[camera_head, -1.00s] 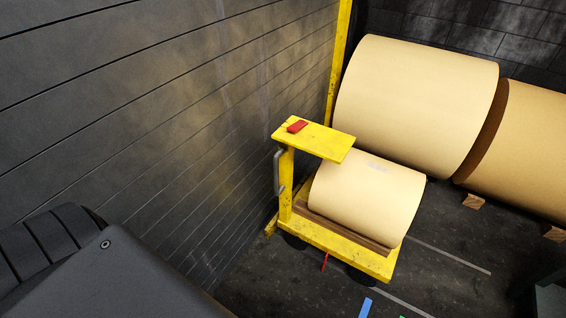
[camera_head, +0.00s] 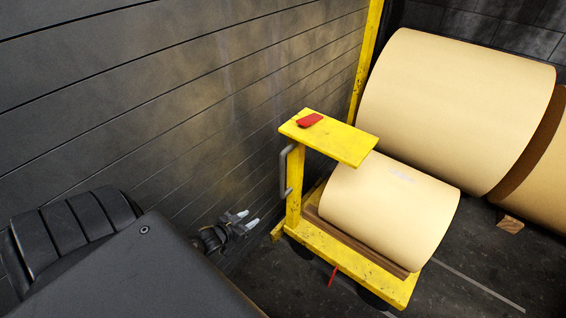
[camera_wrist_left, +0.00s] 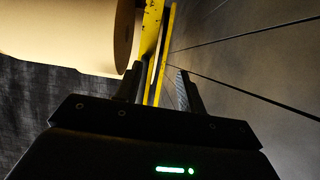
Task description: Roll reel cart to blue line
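The yellow reel cart (camera_head: 294,198) stands on the dark floor right of the wall, with a tan reel (camera_head: 390,208) lying on its wooden-lined deck. A grey handle (camera_head: 284,172) is fixed to the cart's post on the side facing me. My left gripper (camera_head: 247,219) is low by the wall, left of the cart and apart from the handle. In the left wrist view its fingers (camera_wrist_left: 160,82) are spread with nothing between them, and yellow bars (camera_wrist_left: 153,40) show beyond. The blue line is not visible now. My right gripper is out of view.
The dark plank wall (camera_head: 170,90) runs close along the left. Large tan rolls (camera_head: 455,105) lie behind the cart, with a wooden chock (camera_head: 510,224) on the floor. A red item (camera_head: 309,120) sits on the cart's top plate. Floor at the lower right looks clear.

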